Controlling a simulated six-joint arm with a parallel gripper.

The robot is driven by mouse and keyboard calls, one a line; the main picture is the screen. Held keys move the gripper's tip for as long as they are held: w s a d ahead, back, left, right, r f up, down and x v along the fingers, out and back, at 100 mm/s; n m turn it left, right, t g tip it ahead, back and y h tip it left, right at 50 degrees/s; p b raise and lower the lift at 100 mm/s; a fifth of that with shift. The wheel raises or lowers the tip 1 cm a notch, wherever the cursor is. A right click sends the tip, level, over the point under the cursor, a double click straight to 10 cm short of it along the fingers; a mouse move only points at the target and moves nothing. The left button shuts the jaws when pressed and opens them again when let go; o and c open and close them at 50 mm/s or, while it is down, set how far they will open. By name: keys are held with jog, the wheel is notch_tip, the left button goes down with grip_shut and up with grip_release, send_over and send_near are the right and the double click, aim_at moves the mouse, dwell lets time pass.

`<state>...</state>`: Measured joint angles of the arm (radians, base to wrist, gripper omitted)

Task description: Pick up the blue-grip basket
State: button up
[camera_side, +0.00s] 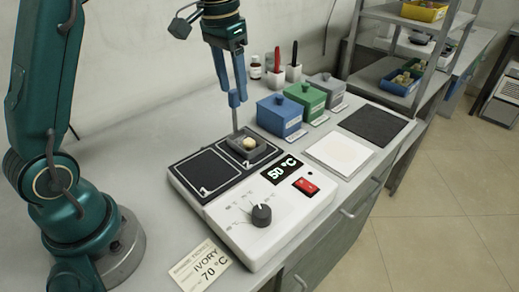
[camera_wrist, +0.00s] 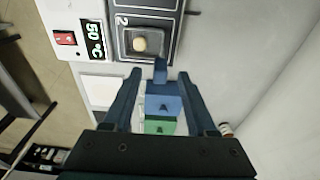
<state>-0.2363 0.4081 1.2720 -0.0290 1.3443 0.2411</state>
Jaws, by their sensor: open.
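The basket (camera_side: 239,154) is a small dark square tray with a thin upright rod and a blue grip (camera_side: 234,99) on top. It stands on pad 2 of the white heater and holds a round ivory piece (camera_side: 249,142). The basket also shows in the wrist view (camera_wrist: 126,40), with its blue grip (camera_wrist: 160,71) between my fingertips. My gripper (camera_side: 235,88) is open and points down over the grip, one finger on each side. I cannot tell whether a finger touches the grip. The heater (camera_side: 262,235) display reads 50 °C.
Pad 1 (camera_side: 206,174) is empty. Blue (camera_side: 279,115), green (camera_side: 306,99) and grey (camera_side: 326,88) lidded boxes stand behind the heater. A white tile (camera_side: 339,154) and dark mat (camera_side: 376,125) lie right. A card (camera_side: 203,271) reads IVORY 70 °C. Pen holders and a bottle stand near the wall.

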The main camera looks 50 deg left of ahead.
aim_at(236, 106)
jog(key=shift+w+f, duration=0.15)
jog(key=shift+f, duration=1.2)
jog(key=shift+w+f, duration=0.15)
jog(key=shift+f, duration=1.15)
grip_shut()
